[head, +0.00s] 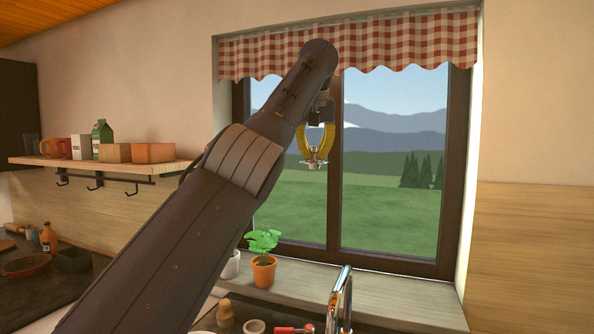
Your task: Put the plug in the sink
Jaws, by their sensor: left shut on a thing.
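My left gripper (314,152) is high in front of the window, its yellow fingers pointing down. It is shut on the plug (313,163), a small metallic piece hanging between its fingertips, well above the sill and the counter. The silver faucet (340,298) rises at the bottom of the view, below and slightly right of the gripper. The sink basin is not clearly visible; it is cut off by the bottom edge. My right gripper is not in view.
A potted plant (264,268) and a white pot (231,265) stand on the window sill (390,295). A wooden figure-like item (225,312) and a red-handled item (293,329) are near the faucet. A shelf (100,165) with mugs and boxes is at left.

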